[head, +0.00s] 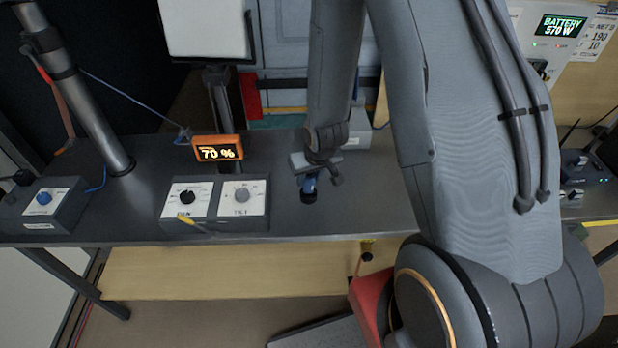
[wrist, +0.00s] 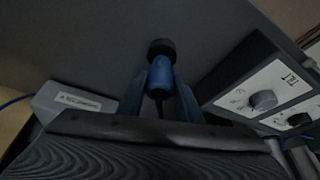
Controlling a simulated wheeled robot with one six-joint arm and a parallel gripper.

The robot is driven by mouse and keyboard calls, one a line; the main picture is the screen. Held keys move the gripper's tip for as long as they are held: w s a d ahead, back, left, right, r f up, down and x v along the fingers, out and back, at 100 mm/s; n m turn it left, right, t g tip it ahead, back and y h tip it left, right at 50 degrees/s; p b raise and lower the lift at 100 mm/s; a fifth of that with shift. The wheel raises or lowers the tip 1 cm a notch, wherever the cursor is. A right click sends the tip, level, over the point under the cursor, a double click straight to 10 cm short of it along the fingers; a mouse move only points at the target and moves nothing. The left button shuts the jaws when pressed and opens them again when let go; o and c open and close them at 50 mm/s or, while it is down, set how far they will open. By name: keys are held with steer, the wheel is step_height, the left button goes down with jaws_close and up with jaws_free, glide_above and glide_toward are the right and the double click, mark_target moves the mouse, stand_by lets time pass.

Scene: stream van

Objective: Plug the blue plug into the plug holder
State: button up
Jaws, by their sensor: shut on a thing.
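My gripper (head: 318,172) is over the dark table, right of the two-knob control box, pointing down. It is shut on the blue plug (head: 309,184), which shows just below the jaws. In the wrist view the blue plug (wrist: 160,74) sits between the two fingers, with a dark round piece (wrist: 161,47) at its far end. I cannot tell whether that piece is part of the plug or the plug holder, nor whether it touches the table. No other plug holder can be clearly made out.
The two-knob control box (head: 215,203) stands left of the gripper, under an orange 70 % display (head: 217,148). A small labelled grey box (wrist: 72,104) is at the left in the wrist view. A blue-knob box (head: 43,203) is far left. The table (head: 378,197) is bare right of the gripper.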

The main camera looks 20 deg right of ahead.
mark_target(311, 178)
steer(key=shift+f+b, duration=1.05)
steer(key=shift+f, duration=0.5)
stand_by(0.4)
steer(key=o, duration=1.3)
steer(key=shift+c, duration=0.2)
steer(key=b+v, duration=0.1)
steer(key=v, duration=0.5)
steer(key=shift+b+v, duration=0.35)
steer(key=shift+v, duration=0.55)
